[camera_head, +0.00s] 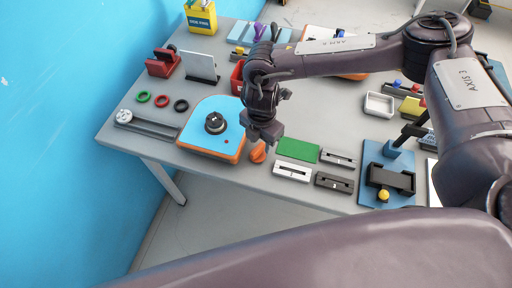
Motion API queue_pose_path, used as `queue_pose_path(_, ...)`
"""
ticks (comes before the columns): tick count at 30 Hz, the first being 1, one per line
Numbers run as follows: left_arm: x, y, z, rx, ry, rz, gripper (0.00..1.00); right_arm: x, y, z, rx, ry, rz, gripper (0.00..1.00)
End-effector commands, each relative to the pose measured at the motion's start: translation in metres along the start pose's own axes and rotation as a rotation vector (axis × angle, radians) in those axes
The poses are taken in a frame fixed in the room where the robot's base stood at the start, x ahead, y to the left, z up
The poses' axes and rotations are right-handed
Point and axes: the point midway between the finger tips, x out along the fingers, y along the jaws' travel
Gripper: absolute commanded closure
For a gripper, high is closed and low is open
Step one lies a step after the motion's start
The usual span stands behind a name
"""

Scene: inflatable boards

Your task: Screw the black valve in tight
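The black valve (215,122) sits near the middle of a small inflatable board (201,142) with a blue top and orange sides, at the table's front left. I cannot tell how deep the valve is seated. My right gripper (262,143) points down just right of the board, apart from the valve. A small orange piece (258,153) shows right below its fingertips; I cannot tell if they touch it, or whether the fingers are open or shut. My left gripper is not in view.
Green, red and black rings (162,101) and a grey rail with a white knob (150,127) lie left of the board. A green pad (298,149) and slotted blocks (292,172) lie to the right. A red holder (163,62) and a grey upright plate (201,66) stand behind.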

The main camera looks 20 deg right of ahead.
Motion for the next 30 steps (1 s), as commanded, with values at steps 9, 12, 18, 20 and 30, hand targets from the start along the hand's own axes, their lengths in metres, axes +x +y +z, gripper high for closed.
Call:
queue_pose_path(9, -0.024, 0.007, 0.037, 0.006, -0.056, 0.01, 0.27, 0.042, 0.008, -0.005, 0.001, -0.001, 0.0, 0.6)
queue_pose_path(12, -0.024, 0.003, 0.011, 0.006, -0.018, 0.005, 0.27, 0.05, 0.008, -0.006, 0.0, 0.0, 0.002, 0.6)
queue_pose_path(18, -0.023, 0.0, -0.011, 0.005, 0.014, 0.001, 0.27, 0.052, 0.008, -0.005, 0.0, 0.0, 0.003, 0.6)
queue_pose_path(20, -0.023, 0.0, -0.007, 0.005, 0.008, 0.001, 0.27, 0.052, 0.008, -0.005, 0.0, 0.0, 0.003, 0.64)
queue_pose_path(30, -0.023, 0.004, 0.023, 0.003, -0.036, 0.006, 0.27, 0.051, 0.008, -0.005, 0.0, 0.0, 0.003, 1.0)
